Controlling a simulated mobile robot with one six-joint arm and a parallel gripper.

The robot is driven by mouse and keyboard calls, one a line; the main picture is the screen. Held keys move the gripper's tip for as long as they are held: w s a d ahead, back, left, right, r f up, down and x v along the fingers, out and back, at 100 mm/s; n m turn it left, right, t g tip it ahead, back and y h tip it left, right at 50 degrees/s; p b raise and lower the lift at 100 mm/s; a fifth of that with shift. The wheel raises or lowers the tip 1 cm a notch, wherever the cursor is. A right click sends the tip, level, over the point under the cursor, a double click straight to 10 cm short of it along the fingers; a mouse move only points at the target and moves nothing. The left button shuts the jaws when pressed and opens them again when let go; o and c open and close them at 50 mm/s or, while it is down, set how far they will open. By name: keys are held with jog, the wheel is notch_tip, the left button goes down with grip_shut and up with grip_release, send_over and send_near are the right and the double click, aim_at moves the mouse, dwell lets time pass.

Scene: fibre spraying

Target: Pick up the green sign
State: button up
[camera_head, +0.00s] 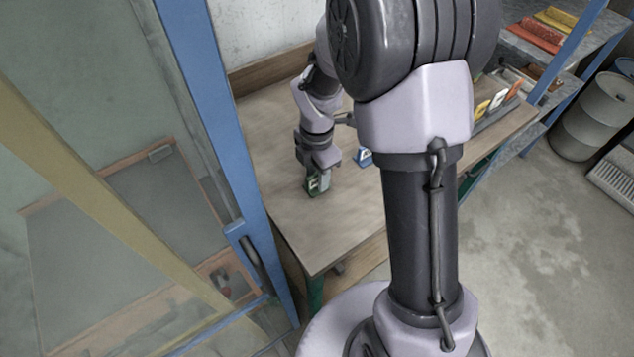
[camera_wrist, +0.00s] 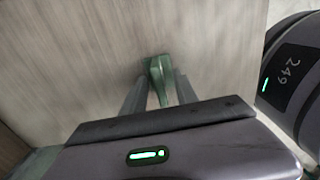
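The green sign (camera_head: 313,186) stands on the wooden table near its left side, with a pale marking on its face. My gripper (camera_head: 318,181) is low over the table, pointing down at the sign, with a grey finger beside it. In the wrist view, the green sign (camera_wrist: 158,73) sits between the two grey fingers of my gripper (camera_wrist: 161,83). Whether the fingers press on it is not clear. The sign's far side and its foot are partly hidden.
A blue sign (camera_head: 363,157) stands on the table (camera_head: 350,215) to the right of my gripper. More signs, yellow (camera_head: 482,109) and orange (camera_head: 515,88), stand in a rack at the back right. A blue post (camera_head: 215,110) rises left of the table. My arm hides part of the table.

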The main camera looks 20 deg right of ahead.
grip_shut()
jog(key=shift+r, duration=0.15)
